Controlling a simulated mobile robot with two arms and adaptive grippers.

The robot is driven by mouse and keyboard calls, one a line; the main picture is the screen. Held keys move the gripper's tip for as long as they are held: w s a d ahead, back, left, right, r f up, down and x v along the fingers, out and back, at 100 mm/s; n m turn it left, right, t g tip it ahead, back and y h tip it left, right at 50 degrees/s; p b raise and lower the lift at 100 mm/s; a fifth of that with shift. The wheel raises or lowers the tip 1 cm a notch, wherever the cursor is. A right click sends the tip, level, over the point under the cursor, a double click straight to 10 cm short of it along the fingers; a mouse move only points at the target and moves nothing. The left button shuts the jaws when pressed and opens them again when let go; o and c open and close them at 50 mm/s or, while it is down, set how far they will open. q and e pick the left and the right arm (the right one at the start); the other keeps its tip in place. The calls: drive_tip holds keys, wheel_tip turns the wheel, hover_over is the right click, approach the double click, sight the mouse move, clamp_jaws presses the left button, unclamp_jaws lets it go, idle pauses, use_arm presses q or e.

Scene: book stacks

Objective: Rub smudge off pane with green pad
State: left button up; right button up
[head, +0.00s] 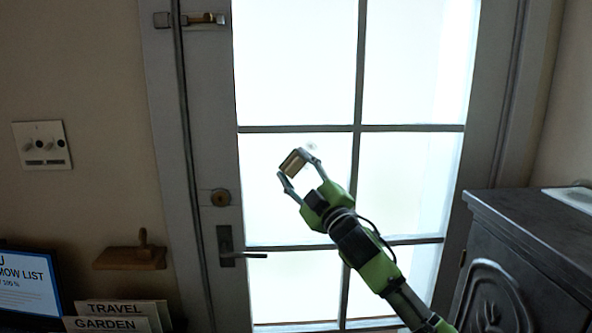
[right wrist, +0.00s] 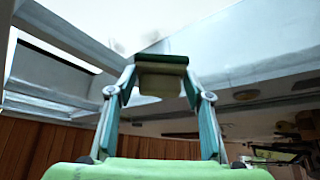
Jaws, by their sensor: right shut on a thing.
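My right gripper (head: 296,164) is shut on a small block-like pad (head: 293,160), in front of the middle-left pane (head: 260,200) of the glazed door. A faint grey smudge (head: 312,146) shows on the pane just above and right of the pad. A faint mark (right wrist: 119,46) also shows above left of the pad in the wrist view. I cannot tell whether the pad touches the glass. My left gripper is out of view.
The door has a handle (head: 238,254), a lock (head: 220,197) and a top bolt (head: 190,19) on its left. A dark cabinet (head: 535,225) stands at right. A small wooden shelf (head: 130,258), a screen (head: 28,286) and signs (head: 115,310) are at lower left.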

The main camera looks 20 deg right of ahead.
drive_tip(key=shift+w+d, duration=0.1)
drive_tip(key=shift+w, duration=0.55)
drive_tip(key=shift+d, duration=0.15)
